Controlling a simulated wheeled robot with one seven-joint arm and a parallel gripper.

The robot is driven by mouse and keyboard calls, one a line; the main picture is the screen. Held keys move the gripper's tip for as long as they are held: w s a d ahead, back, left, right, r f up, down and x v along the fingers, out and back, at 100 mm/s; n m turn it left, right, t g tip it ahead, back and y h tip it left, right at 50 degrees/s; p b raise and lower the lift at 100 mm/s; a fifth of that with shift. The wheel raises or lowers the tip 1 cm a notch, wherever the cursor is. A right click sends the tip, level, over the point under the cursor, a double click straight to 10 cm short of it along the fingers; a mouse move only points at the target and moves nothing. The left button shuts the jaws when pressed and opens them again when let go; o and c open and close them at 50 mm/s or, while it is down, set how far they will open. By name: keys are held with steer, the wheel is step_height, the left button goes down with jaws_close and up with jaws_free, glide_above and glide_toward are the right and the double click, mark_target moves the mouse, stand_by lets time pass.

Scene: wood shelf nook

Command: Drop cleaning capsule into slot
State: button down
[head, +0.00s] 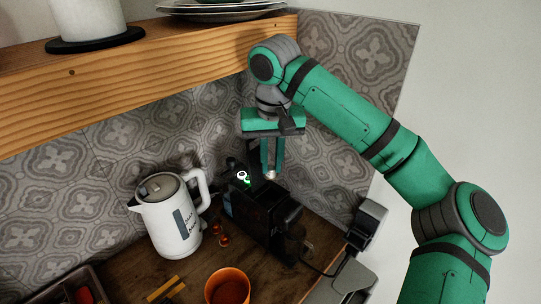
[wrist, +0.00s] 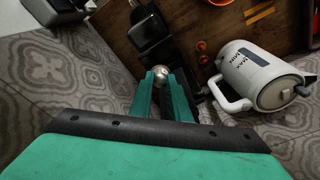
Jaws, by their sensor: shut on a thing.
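My gripper (head: 270,170) points down above the black coffee machine (head: 262,212), its two green fingers shut on a small silvery cleaning capsule (head: 271,175). In the wrist view the round, shiny capsule (wrist: 160,71) shows between the fingertips. The machine stands on the counter against the tiled wall, with a white ring (head: 242,175) and a green light near its top left. The capsule is close over the machine's top; I cannot tell whether it touches. The slot opening itself is not clear in either view.
A white kettle (head: 170,215) stands left of the machine and also shows in the wrist view (wrist: 255,75). Small orange capsules (head: 223,240) and an orange cup (head: 228,287) are on the wooden counter (head: 195,262). A wooden shelf (head: 150,70) runs overhead, left of my arm.

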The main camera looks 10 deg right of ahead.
mark_target(272, 178)
steer(key=shift+f, duration=3.95)
steer(key=c, duration=1.6)
jaws_free()
steer(key=shift+r, duration=0.15)
steer(key=r, duration=0.3)
steer(key=s+r, duration=0.1)
steer(key=r, duration=0.6)
steer(key=shift+s+r, duration=0.2)
steer(key=shift+r, duration=0.05)
steer(key=shift+f, duration=0.1)
